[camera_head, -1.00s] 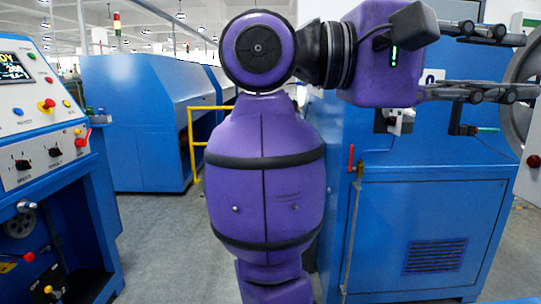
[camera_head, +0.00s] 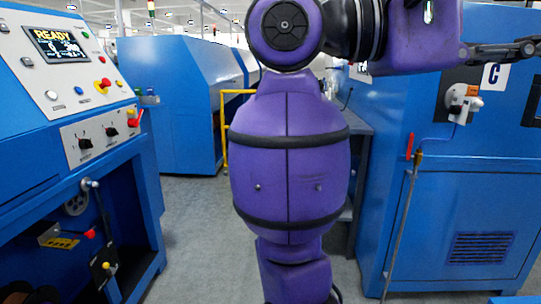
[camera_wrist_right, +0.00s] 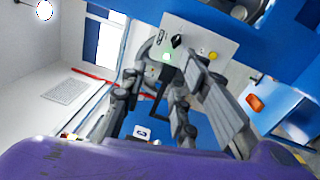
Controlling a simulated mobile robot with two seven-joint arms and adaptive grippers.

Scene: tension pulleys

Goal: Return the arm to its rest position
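My purple right arm (camera_head: 288,165) fills the middle of the head view. It rises, bends at a round joint near the top edge and runs to the right. My left gripper is in neither current view.
A blue machine with a READY screen (camera_head: 58,44), knobs and buttons stands at left. A blue machine marked C (camera_head: 460,190) stands close at right, with a red-topped rod (camera_head: 402,225) before it. Behind are a yellow rail (camera_head: 224,130) and grey floor (camera_head: 200,235).

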